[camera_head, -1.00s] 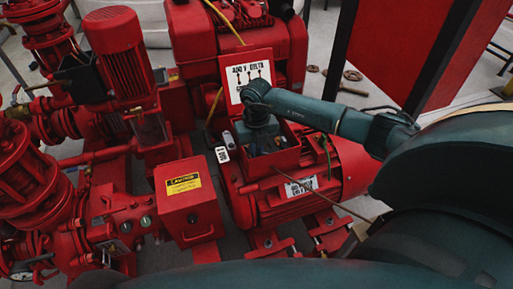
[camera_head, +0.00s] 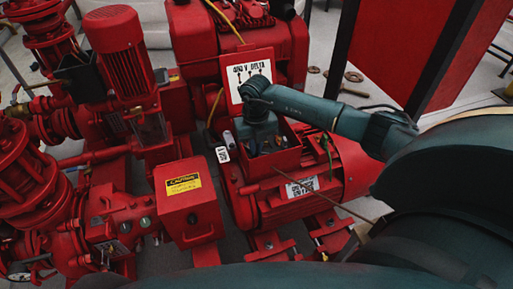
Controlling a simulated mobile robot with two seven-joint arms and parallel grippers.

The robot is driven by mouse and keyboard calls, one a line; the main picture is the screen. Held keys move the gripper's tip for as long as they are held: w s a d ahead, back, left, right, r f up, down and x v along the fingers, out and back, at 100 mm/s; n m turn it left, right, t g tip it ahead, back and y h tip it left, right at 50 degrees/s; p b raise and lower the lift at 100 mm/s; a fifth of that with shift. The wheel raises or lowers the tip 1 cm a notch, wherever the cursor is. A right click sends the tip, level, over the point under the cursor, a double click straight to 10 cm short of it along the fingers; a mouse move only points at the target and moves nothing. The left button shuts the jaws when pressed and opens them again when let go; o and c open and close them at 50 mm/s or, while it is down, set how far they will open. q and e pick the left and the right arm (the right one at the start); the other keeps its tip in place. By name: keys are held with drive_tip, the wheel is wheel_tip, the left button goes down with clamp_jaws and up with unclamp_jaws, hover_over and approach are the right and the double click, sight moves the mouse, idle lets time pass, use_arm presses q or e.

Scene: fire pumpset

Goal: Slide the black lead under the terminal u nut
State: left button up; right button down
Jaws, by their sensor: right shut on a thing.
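The open red terminal box (camera_head: 285,160) sits on top of the red motor (camera_head: 345,172), with its raised lid (camera_head: 247,72) behind it showing a white wiring label. My right gripper (camera_head: 255,148) points down into the box from above. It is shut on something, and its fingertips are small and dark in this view. The black lead and the terminal u nut are too small and too shaded to make out inside the box. A green and yellow wire (camera_head: 326,150) shows at the box's right side. My left gripper is not in view.
A red box with a yellow caution label (camera_head: 187,205) stands to the left of the motor. A small white tag (camera_head: 222,154) lies by the terminal box's left side. Red pumps and pipes (camera_head: 35,170) fill the left. A red panel (camera_head: 425,50) stands at the back right.

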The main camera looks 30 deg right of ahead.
drive_tip(key=shift+w+d+b, duration=0.2)
drive_tip(key=shift+w+b, duration=0.35)
drive_tip(key=shift+w, duration=0.1)
drive_tip(key=c, duration=1.5)
unclamp_jaws()
drive_tip(key=shift+o, duration=0.7)
drive_tip(key=shift+o, duration=1.1)
drive_tip(key=shift+a, duration=0.15)
